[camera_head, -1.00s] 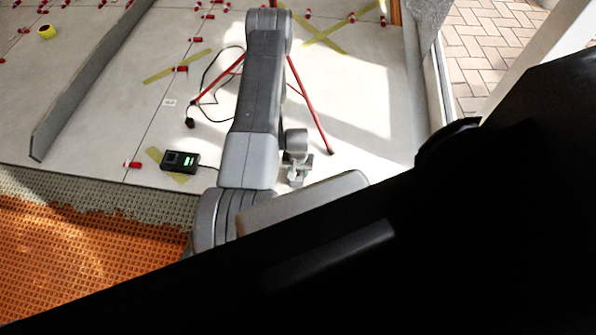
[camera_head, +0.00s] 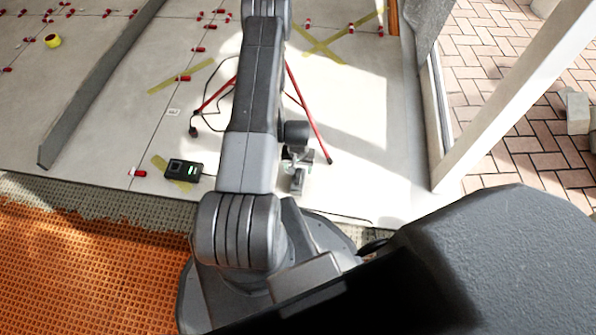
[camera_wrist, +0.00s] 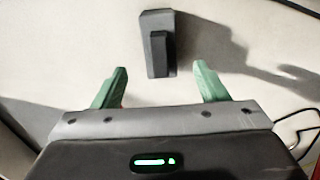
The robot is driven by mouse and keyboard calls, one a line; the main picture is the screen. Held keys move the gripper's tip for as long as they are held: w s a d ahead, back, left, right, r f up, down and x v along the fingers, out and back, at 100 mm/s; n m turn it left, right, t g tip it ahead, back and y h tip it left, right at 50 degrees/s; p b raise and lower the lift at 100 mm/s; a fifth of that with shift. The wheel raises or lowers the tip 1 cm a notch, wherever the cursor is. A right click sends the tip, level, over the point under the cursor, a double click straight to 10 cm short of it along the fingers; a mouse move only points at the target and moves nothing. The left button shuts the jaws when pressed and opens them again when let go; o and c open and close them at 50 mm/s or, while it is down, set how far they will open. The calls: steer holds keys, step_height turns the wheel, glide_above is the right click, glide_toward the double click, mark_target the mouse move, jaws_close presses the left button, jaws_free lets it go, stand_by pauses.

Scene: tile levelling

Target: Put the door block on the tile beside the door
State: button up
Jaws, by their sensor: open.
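The door block (camera_wrist: 158,45) is a dark grey block with a raised darker ridge, lying on the light tile in the wrist view. In the head view a small grey piece (camera_head: 297,182) just below my gripper appears to be this block. My gripper (camera_wrist: 162,88) is open, with green fingertips apart and nothing between them. The block is beyond the fingertips, roughly midway between their lines; their height above it is unclear. In the head view my gripper (camera_head: 297,156) is partly hidden by my arm. A doorway with a white post (camera_head: 500,95) stands at the right.
A long grey bar (camera_head: 95,90) lies on the left tiles. Orange matting (camera_head: 80,265) is in front. Brick paving (camera_head: 530,140) lies outside the doorway.

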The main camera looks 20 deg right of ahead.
steer(key=shift+r, duration=1.25)
steer(key=shift+c, duration=0.5)
